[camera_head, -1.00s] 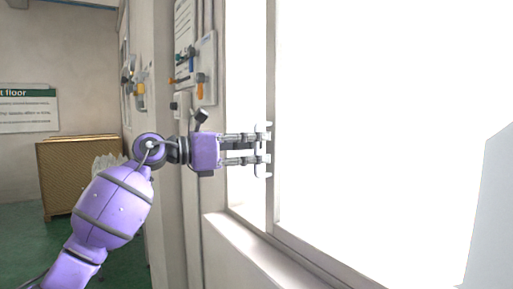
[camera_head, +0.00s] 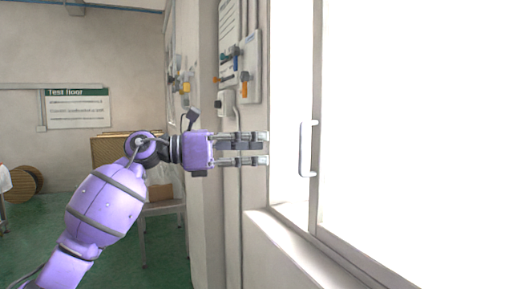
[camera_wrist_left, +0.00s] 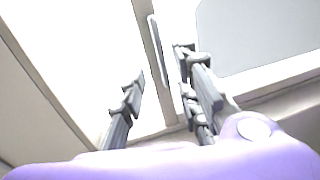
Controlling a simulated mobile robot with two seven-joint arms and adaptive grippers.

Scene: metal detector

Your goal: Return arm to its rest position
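My left arm is purple and comes in from the lower left of the head view. Its left gripper (camera_head: 266,149) points right, with its two fingers apart and nothing between them. In the wrist view the fingers of the left gripper (camera_wrist_left: 160,75) also stand apart. A white window handle (camera_head: 308,149) is fixed upright on the window frame, to the right of the fingertips and clear of them. The handle (camera_wrist_left: 158,50) also shows in the wrist view. My right gripper is not in view.
A bright window (camera_head: 420,130) fills the right side, above a white sill (camera_head: 300,245). A wall panel with tools (camera_head: 240,68) hangs behind the gripper. A table (camera_head: 165,208) with a box stands behind the arm. A sign (camera_head: 76,107) hangs on the far wall.

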